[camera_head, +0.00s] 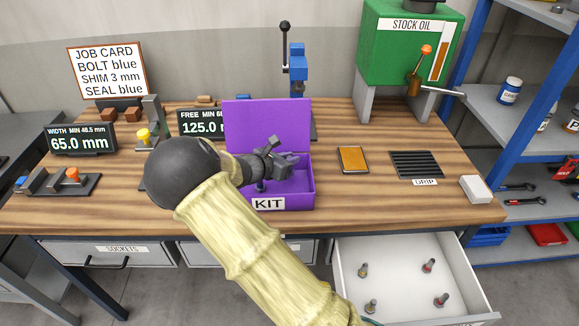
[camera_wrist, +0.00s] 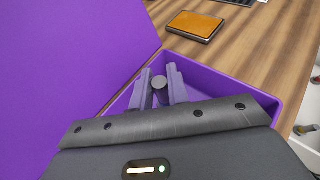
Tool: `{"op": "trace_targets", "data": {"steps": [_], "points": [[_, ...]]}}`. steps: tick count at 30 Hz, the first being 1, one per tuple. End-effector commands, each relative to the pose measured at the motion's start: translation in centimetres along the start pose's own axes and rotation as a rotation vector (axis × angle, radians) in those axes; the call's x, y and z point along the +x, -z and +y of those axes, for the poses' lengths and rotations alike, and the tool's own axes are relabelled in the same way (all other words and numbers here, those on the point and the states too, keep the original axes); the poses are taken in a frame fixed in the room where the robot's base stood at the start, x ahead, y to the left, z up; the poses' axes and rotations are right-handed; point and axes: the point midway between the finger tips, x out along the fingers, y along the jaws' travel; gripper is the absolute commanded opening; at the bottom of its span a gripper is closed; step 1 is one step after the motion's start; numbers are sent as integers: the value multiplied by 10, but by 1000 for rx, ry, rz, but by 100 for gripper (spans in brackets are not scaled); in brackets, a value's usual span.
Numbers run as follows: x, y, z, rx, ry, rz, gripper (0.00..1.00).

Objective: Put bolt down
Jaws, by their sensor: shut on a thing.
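My gripper (camera_head: 280,161) is inside the open purple kit box (camera_head: 286,200), above its floor. In the wrist view, my gripper (camera_wrist: 160,88) is shut on a bolt (camera_wrist: 159,83), whose dark round end shows between the fingers. The rest of the bolt is hidden there, so its colour band cannot be told. In the head view a small bluish piece (camera_head: 260,187) shows below the gripper within the box; I cannot tell whether it is part of the held bolt. The box lid (camera_head: 265,125) stands up at the back.
An open drawer (camera_head: 400,290) at the lower right holds several bolts. The job card (camera_head: 107,71) reads BOLT blue. Gauges stand left; a blue press (camera_head: 298,70) stands behind.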

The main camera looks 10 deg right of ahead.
Motion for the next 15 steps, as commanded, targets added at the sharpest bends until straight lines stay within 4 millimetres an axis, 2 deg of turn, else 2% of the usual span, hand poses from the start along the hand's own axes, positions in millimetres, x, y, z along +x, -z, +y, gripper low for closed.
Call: {"op": "trace_targets", "data": {"steps": [6, 15], "points": [[10, 28, 1, -5, -3, -1, 0], [13, 29, -1, 0, 2, 0, 0]]}}
